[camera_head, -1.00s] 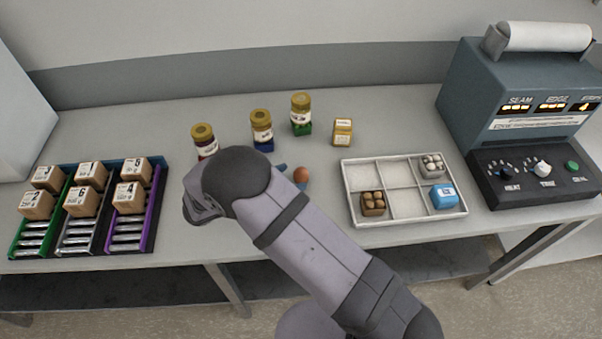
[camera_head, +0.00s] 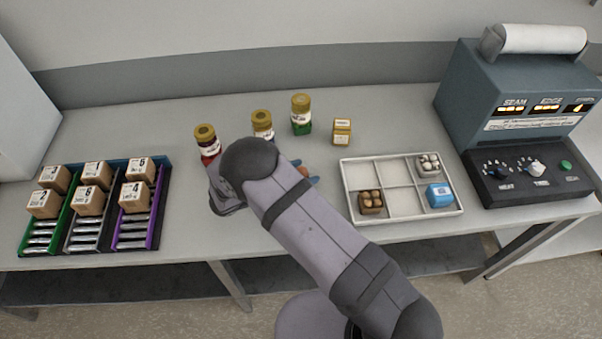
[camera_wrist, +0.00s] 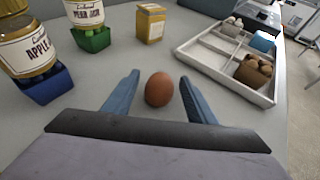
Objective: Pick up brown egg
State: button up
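The brown egg (camera_wrist: 159,89) sits on the table between the two blue fingers of my gripper (camera_wrist: 158,92) in the wrist view. The fingers are spread, with a gap on each side of the egg. In the head view, the egg (camera_head: 304,171) is a small brown patch beside my gripper (camera_head: 306,173), mostly hidden by my arm. One blue fingertip shows on each side of it.
A white divided tray (camera_head: 402,219) stands to the right, holding a box of brown eggs (camera_head: 371,202), a box of pale eggs and a blue box. Jars (camera_head: 300,115) and a yellow box (camera_head: 341,131) stand behind. A rack of cartons (camera_head: 152,222) is at left; a sealing machine (camera_head: 520,110) at right.

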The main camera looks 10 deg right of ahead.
aim_at(302, 168)
jog(key=c, duration=0.6)
jog(key=shift+r, duration=0.15)
jog(key=shift+c, duration=0.2)
jog(key=shift+r+b, duration=1.45)
jog(key=shift+r, duration=3.3)
jog(key=shift+d+r, duration=0.1)
